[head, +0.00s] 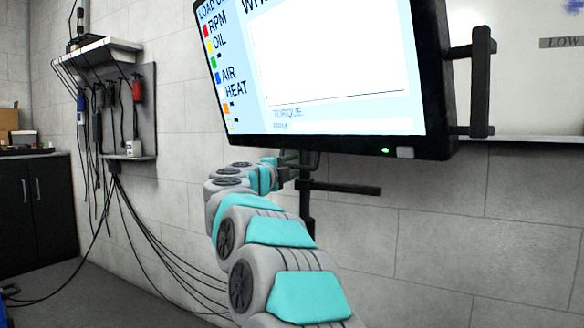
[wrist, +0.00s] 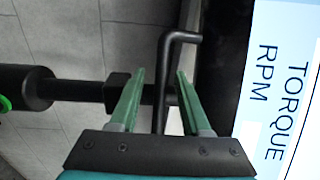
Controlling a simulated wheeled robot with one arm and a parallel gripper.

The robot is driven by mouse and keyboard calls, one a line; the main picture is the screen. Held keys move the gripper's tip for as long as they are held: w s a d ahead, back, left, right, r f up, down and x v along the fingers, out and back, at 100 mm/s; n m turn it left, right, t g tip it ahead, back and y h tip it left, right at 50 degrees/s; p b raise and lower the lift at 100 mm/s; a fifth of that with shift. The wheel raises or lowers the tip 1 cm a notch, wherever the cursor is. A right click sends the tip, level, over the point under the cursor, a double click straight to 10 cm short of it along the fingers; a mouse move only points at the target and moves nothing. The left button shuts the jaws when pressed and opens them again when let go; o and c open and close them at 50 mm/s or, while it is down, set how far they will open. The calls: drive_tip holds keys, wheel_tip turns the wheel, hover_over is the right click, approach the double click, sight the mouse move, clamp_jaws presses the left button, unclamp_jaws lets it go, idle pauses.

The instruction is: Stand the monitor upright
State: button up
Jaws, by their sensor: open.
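The monitor (head: 340,60) hangs large in the head view with its screen lit and its top cut off. Its side edges slant, so it looks tilted. Part of its screen with "TORQUE RPM" shows at the right of the wrist view (wrist: 285,70). My gripper (wrist: 160,74) is open, its two green fingers on either side of a black bent rod (wrist: 163,60). I cannot tell whether either finger touches the rod. In the head view my arm reaches under the monitor's lower left, and the gripper is hard to make out there.
A black post (head: 306,200) with a side bar (head: 345,188) stands below the monitor. A black bracket (head: 480,85) sticks out at the monitor's right. A whiteboard (head: 520,80) is behind, right.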

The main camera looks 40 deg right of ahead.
drive_tip(key=shift+d, duration=0.1)
clamp_jaws()
idle(0.3)
idle(1.1)
